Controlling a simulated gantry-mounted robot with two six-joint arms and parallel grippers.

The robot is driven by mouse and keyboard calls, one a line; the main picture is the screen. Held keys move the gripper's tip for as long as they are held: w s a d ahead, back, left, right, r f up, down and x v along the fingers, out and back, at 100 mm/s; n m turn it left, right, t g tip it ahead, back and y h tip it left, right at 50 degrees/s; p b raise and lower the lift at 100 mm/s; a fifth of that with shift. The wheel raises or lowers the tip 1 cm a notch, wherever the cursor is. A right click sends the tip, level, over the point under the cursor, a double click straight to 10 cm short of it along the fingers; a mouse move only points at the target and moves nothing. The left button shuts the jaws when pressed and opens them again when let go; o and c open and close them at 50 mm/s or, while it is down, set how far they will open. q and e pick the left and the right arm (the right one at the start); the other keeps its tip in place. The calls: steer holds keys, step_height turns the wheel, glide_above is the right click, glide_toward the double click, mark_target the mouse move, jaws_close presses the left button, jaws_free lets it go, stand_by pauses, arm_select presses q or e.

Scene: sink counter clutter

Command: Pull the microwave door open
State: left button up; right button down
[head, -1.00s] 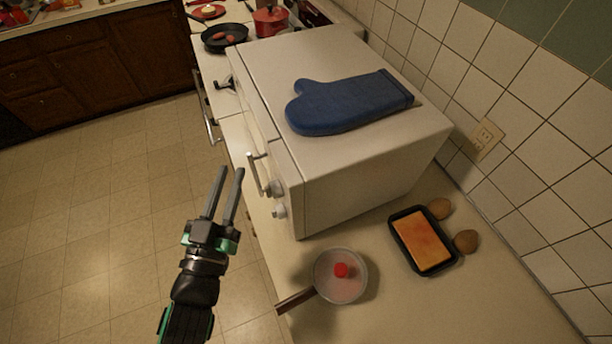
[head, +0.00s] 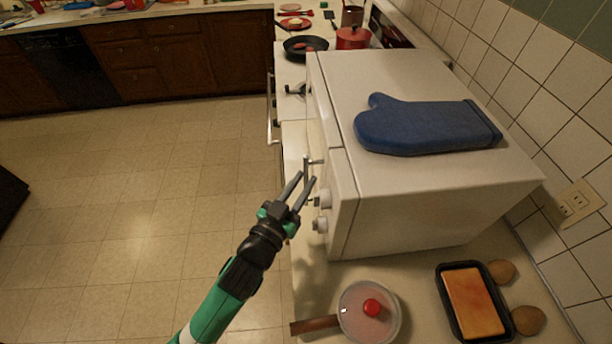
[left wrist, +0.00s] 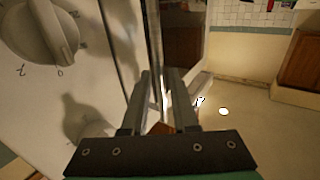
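The white microwave (head: 430,215) stands on the counter, its front facing left. Its door looks shut. The metal door handle (head: 307,165) is on that front; in the left wrist view the handle bar (left wrist: 155,40) runs upright and its lower part lies between my fingers. My left gripper (head: 306,177) is at the handle, and its two fingers (left wrist: 161,88) are apart, with a gap showing beside the bar. I cannot tell whether either finger touches it. Control knobs (head: 323,200) sit close by, one large in the left wrist view (left wrist: 45,30). My right gripper is not in view.
A blue oven mitt (head: 425,125) lies on the microwave. A lidded pan (head: 350,325), a black tray (head: 447,290) with an orange block, and two brown round items (head: 528,320) sit on the near counter. The floor (head: 130,210) left of the microwave is clear.

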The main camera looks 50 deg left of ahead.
arm_select(q)
steer(key=shift+x, duration=0.9)
jaws_close()
stand_by(0.8)
